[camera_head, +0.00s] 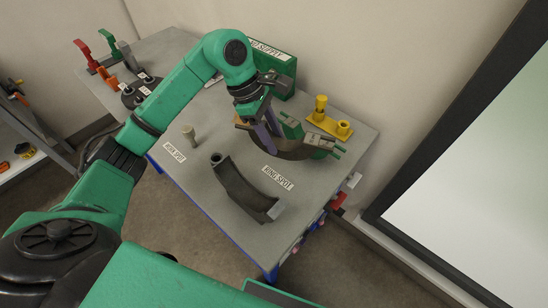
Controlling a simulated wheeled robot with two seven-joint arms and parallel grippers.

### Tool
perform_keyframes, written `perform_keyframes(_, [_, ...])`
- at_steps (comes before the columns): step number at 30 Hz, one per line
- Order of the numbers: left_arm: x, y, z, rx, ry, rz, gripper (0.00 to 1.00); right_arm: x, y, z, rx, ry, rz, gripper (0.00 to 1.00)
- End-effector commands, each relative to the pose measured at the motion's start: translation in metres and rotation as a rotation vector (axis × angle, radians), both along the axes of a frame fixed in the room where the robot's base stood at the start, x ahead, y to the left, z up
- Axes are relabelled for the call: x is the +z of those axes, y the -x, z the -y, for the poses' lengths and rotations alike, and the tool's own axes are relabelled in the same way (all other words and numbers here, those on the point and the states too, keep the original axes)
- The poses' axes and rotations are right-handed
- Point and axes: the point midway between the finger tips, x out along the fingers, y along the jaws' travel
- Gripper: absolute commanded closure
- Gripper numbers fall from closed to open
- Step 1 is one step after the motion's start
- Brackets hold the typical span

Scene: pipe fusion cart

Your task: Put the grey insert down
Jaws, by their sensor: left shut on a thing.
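My left gripper (268,132) reaches down over the cart top and is shut on a dark grey curved piece (290,150), which I take to be the grey insert. The fingers and wrist cover part of it. Green clamp-like parts (322,140) are at its right end; whether the piece touches them or the cart top, I cannot tell. A second dark curved piece (240,185) lies apart on the cart in front, beside the "RING SPOT" label (278,177). My right gripper is not in view.
A grey pin (188,132) stands near another label (174,151). A yellow holder (328,122) is at the back right, and a green supply box (278,72) is behind my gripper. Red and orange handles (84,50) stand at the far left. The cart's front left top (205,185) is bare.

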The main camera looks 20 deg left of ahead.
Motion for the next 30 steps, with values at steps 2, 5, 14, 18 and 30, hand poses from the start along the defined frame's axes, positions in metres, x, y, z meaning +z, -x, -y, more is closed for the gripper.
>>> perform_keyframes(2, [-0.014,0.001,0.0,0.001,0.001,-0.004,1.0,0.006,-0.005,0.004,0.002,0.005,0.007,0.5])
perform_keyframes(5, [-0.034,0.001,0.0,0.0,0.001,-0.002,1.0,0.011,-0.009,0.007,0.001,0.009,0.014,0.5])
perform_keyframes(14, [-0.074,0.001,0.001,0.0,0.003,-0.003,1.0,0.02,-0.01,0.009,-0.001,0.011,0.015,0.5])
perform_keyframes(18, [-0.091,0.0,0.0,-0.001,0.002,0.002,1.0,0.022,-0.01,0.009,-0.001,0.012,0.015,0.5])
perform_keyframes(30, [-0.095,0.0,0.0,-0.002,-0.001,0.001,0.25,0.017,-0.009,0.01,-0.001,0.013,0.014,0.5])
